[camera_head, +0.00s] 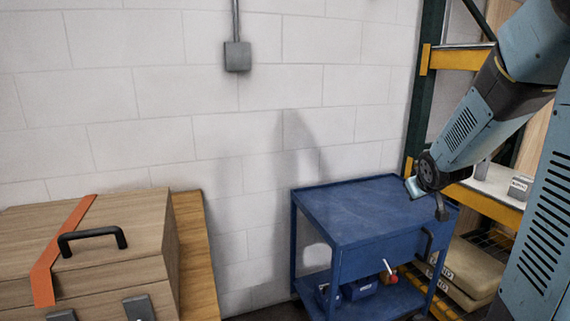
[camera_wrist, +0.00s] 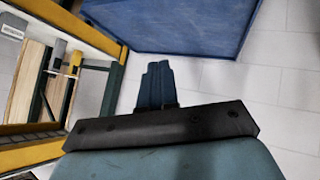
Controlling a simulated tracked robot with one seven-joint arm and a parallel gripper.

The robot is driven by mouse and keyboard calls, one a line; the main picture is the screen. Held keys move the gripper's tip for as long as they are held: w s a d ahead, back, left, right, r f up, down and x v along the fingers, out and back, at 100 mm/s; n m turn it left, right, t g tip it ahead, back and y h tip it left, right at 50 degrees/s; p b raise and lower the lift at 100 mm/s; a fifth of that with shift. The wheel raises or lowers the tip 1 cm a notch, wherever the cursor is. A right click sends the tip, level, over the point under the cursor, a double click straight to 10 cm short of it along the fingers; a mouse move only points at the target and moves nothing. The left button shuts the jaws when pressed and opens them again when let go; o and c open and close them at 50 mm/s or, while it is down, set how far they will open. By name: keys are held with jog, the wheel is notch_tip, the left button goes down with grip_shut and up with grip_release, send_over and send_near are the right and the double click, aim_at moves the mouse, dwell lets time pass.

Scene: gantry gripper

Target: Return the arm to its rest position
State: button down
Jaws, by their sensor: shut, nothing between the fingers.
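My arm (camera_head: 475,120) comes down from the upper right in the head view, bent, with its end above the right side of a blue cart (camera_head: 365,215). The fingers there are small and hard to make out. In the wrist view my gripper (camera_wrist: 157,70) shows its two dark blue fingers side by side, closed together and empty. The blue cart top (camera_wrist: 185,22) lies beyond the fingertips in that view. I see no contact between the gripper and the cart.
A shelf rack with yellow beams (camera_head: 458,58) stands close behind my arm at the right. A wooden case (camera_head: 140,235) with a black handle and orange strap stands at lower left. A white block wall (camera_head: 240,130) closes the back.

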jog(key=s+a+r+m+g, duration=0.1)
jog(key=s+a+r, duration=0.2)
jog(key=s, duration=0.6)
jog(key=s+a+r+g+y, duration=0.1)
jog(key=s+a+r, duration=0.2)
jog(key=s, duration=0.6)
jog(key=s+a+r+m+g+y, duration=0.1)
jog(key=s+a+r, duration=0.2)
jog(key=s+a, duration=0.4)
jog(key=shift+s+m+g, duration=0.3)
jog(key=shift+s+g, duration=0.1)
jog(key=shift+s, duration=0.75)
